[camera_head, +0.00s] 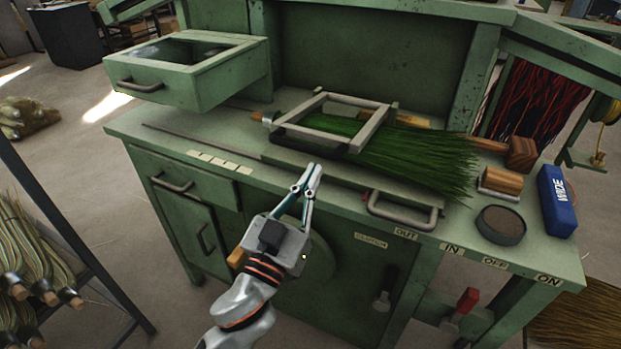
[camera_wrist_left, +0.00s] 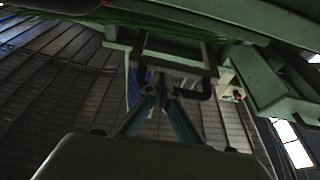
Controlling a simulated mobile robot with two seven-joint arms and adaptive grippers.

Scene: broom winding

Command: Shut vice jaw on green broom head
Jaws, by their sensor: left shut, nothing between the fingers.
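The green broom head (camera_head: 415,155) lies flat on the green workbench, its bristles fanning out to the right. A grey metal frame, which looks like the vice jaw (camera_head: 372,128), stands tilted over the left part of the bristles. It has a dark bar at its front. My left gripper (camera_head: 313,168) has its fingers together and empty, just in front of the frame and the bench's front edge. I cannot tell whether it touches the frame. The fingers also show in the left wrist view (camera_wrist_left: 161,85), with the frame beyond them. My right gripper is not in view.
A grey looped handle (camera_head: 405,212) sticks out at the bench's front edge. A round dark tin (camera_head: 500,225), a blue WIDE box (camera_head: 556,200) and a wooden block (camera_head: 500,180) stand at the right. An open drawer-like box (camera_head: 190,65) juts out at the upper left.

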